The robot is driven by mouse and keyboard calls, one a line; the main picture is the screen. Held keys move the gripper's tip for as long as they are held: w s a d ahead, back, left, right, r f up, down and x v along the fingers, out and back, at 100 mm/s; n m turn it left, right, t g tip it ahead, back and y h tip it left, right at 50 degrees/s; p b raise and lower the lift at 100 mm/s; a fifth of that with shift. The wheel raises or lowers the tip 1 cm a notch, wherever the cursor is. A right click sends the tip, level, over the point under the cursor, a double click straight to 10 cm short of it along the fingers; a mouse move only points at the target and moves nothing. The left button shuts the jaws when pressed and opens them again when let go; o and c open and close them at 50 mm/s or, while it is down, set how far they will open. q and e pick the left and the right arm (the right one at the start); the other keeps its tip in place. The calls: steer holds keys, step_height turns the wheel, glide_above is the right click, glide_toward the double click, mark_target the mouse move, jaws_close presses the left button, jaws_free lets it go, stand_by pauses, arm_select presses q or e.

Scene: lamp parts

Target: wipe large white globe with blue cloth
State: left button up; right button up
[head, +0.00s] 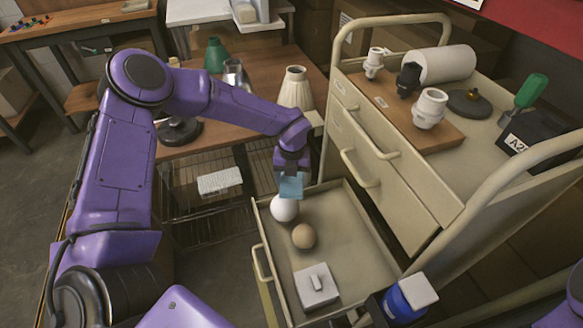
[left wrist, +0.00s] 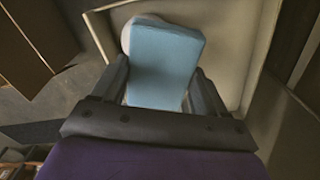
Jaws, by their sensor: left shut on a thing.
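My left gripper (head: 291,172) is shut on a blue cloth (head: 291,187), which shows as a flat, light blue block. The white globe (head: 284,209) sits in the open drawer (head: 345,228), at its far left end. The cloth is at the globe's top, overlapping it in the head view; I cannot tell for sure whether they touch. In the left wrist view the cloth (left wrist: 163,62) lies between the fingers and hides most of the globe (left wrist: 126,36). My right gripper cannot be made out.
A tan ball (head: 303,236) lies close beside the globe. A white switch-like block (head: 316,285) lies nearer in the drawer. A blue, white-topped object (head: 408,296) is at lower right. The cart top (head: 470,160) holds sockets and a roll.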

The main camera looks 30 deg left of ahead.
arm_select(q)
steer(key=shift+r+p, duration=0.65)
steer(key=shift+r, duration=0.6)
